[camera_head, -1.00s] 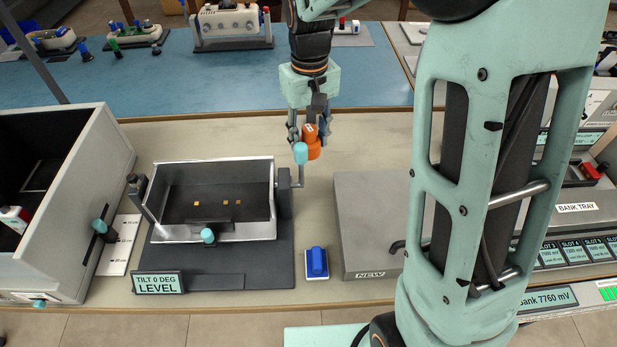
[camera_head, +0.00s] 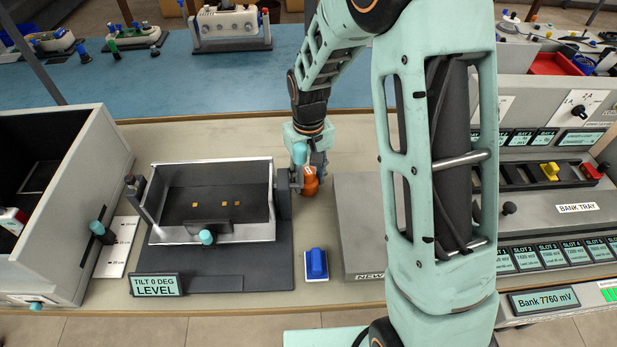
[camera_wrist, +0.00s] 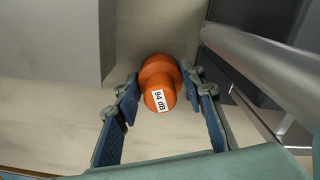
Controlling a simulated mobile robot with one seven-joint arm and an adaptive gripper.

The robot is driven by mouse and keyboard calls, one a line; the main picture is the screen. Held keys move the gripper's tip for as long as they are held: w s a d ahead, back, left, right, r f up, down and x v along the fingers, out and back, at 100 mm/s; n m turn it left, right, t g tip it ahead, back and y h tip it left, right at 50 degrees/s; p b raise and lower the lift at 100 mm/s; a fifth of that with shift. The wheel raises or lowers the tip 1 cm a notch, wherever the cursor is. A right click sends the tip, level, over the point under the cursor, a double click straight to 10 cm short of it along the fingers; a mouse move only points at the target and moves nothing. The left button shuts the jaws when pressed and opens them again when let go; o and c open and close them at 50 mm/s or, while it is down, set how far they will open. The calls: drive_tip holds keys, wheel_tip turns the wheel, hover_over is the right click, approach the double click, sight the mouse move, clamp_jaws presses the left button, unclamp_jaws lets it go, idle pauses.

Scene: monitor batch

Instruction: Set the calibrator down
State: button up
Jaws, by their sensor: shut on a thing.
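The calibrator (camera_head: 310,182) is a small orange cylinder with a narrower end and a white "94 dB" label, clear in the wrist view (camera_wrist: 158,82). My gripper (camera_head: 309,170) points down with its blue-padded fingers on either side of the calibrator, shut on it. In the head view the calibrator is low over the beige bench (camera_head: 350,135), just right of the tilt box. I cannot tell whether its base touches the bench.
The tilt box (camera_head: 212,236), reading "TILT 0 DEG LEVEL", stands close left with its crank beside my gripper. A grey "NEW" tray (camera_head: 357,240) is close right. A blue block (camera_head: 316,264) lies in front. Bare bench lies behind.

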drive_tip(key=shift+f, duration=0.15)
drive_tip(key=o, duration=1.3)
drive_tip(key=shift+o, duration=0.2)
